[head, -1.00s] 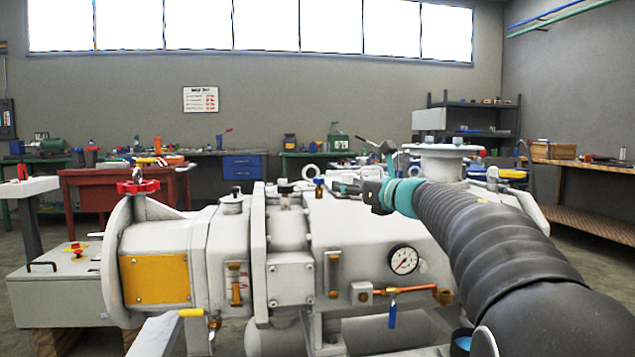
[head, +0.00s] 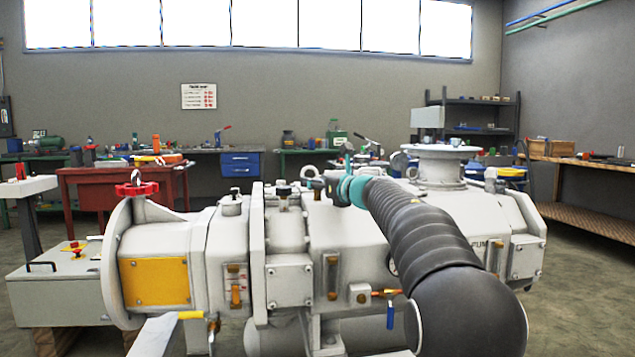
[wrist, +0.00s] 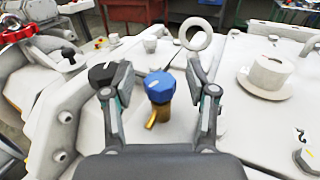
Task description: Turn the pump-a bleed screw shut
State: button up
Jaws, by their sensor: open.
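The pump (head: 340,235) is a large pale machine. On its top, a blue knob with a pale mark on a brass stem and spout (wrist: 160,88) stands upright in the wrist view. It looks like the bleed screw, but I read no label. My gripper (wrist: 158,80) is open, with one finger to each side of the blue knob. I cannot tell whether a finger touches it. In the head view my gripper (head: 322,186) is low over the pump top and hides the knob there. A black knob (wrist: 102,74) stands close to the left finger.
A lifting ring (wrist: 196,34) stands beyond the blue knob. A flanged port (wrist: 268,75) is to the right. A red handwheel (head: 137,189) is at the pump's left end. Benches with tools line the back wall.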

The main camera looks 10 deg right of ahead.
grip_shut()
